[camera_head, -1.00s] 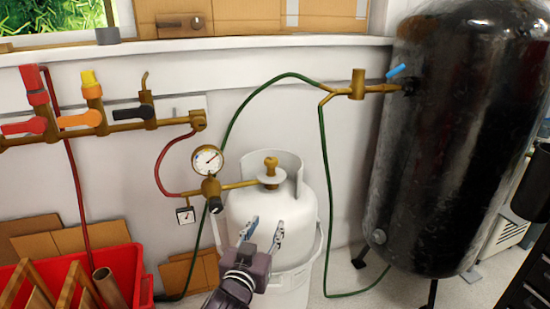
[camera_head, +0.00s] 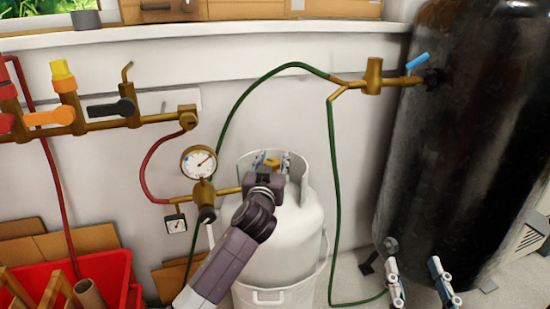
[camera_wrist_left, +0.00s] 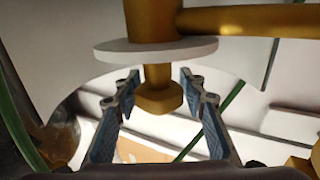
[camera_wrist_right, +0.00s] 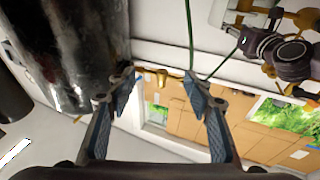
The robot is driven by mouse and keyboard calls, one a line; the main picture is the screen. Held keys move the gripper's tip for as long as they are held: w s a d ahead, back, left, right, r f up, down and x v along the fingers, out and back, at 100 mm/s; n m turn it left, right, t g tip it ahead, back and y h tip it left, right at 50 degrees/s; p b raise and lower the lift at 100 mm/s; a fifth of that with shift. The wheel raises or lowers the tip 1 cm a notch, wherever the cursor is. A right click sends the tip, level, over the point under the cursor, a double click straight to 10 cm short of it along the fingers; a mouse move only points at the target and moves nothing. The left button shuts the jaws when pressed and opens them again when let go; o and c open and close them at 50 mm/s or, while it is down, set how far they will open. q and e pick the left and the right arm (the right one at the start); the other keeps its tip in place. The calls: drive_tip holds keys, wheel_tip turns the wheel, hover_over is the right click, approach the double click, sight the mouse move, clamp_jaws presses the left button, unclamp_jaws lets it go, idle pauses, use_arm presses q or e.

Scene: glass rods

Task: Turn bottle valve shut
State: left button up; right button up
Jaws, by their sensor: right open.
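The white gas bottle (camera_head: 285,235) stands upright by the wall with a collar around its top. Its brass valve (camera_head: 271,163) is mostly hidden behind my left gripper (camera_head: 273,161) in the head view. In the left wrist view, the brass valve knob (camera_wrist_left: 158,97) sits beside a white disc (camera_wrist_left: 155,49). My left gripper (camera_wrist_left: 160,88) is open there, one finger on each side of the knob, with a visible gap on both sides. My right gripper (camera_head: 418,268) is open and empty at the lower right, in front of the black tank; its open fingers (camera_wrist_right: 163,82) also show in the right wrist view.
A pressure gauge (camera_head: 198,163) and brass pipe join the valve from the left. A green hose (camera_head: 332,180) hangs right of the bottle. The black tank (camera_head: 450,150) fills the right. A red crate (camera_head: 75,283) stands at lower left.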

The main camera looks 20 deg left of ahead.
use_arm(q)
drive_tip(key=shift+w+a, duration=0.15)
drive_tip(key=shift+w, duration=1.15)
use_arm(e)
drive_tip(key=shift+s+a+r+t+y, duration=0.15)
drive_tip(key=shift+r+t, duration=0.1)
drive_tip(key=shift+r, duration=0.3)
drive_tip(key=shift+s+d+r+t+y, duration=0.1)
drive_tip(key=shift+r+t, duration=0.1)
drive_tip(key=shift+r, duration=0.3)
drive_tip(key=shift+s+a+r+t+y, duration=0.15)
drive_tip(key=shift+r+t, duration=0.1)
drive_tip(key=shift+r, duration=0.3)
drive_tip(key=shift+d, duration=0.1)
use_arm(q)
drive_tip(key=shift+w+f, duration=0.1)
drive_tip(key=shift+f, duration=0.05)
clamp_jaws()
use_arm(e)
drive_tip(key=shift+w, duration=0.1)
